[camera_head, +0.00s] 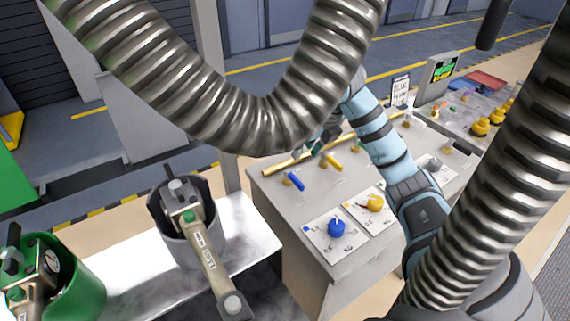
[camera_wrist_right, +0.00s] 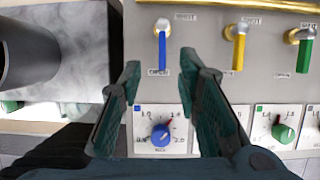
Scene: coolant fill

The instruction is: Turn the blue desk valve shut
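The blue desk valve (camera_head: 294,181) has a blue lever on a brass fitting at the near left part of the desk. In the right wrist view the blue lever (camera_wrist_right: 163,52) points straight down from its fitting, toward a small label too blurred to read surely. My right gripper (camera_head: 325,138) hovers over the desk beyond the valve, partly hidden by the grey hose. In its wrist view the right gripper (camera_wrist_right: 161,68) is open and empty, with the lever between and ahead of its fingertips, apparently untouched. My left gripper is not in view.
A yellow lever (camera_wrist_right: 239,48) and a green lever (camera_wrist_right: 304,50) stand to the right. A blue knob (camera_head: 336,228) and a yellow knob (camera_head: 375,203) sit on dial plates. A grey pot (camera_head: 203,249) with a nozzle stands left. Ribbed hoses cross the head view.

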